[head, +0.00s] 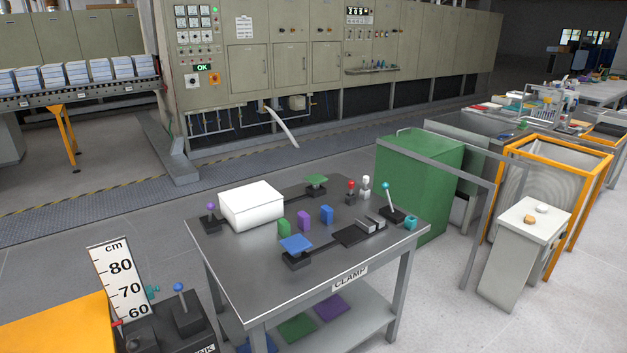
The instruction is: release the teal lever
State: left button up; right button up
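A lever with a teal ball knob (385,186) stands on a black base near the right end of the grey table (215,253) labelled CLAMP. Its thin rod leans slightly to the left in the picture. A small teal block (411,222) sits at the table's right edge, beside the lever base. Neither of my grippers is in view, and nothing is seen touching the lever.
The table also holds a white box (252,206), a purple-knobbed lever (210,207), red and white knobs (350,186), coloured blocks and blue and green pads. A green cabinet (423,180) stands close behind the table's right end. Open floor lies at the front right.

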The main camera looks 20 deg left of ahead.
aim_at(385, 185)
jog(key=u, duration=0.95)
jog(key=i+l+u, duration=0.2)
jog(key=l+u, duration=0.15)
jog(key=i+l+u, duration=0.1)
jog(key=l+u, duration=0.25)
jog(key=i+l+u, duration=0.1)
jog(key=l+u, duration=0.2)
jog(key=l, duration=0.3)
jog(key=l+u, duration=0.45)
jog(key=l, duration=3.2)
jog(key=k+l, duration=0.05)
jog(key=k, duration=0.05)
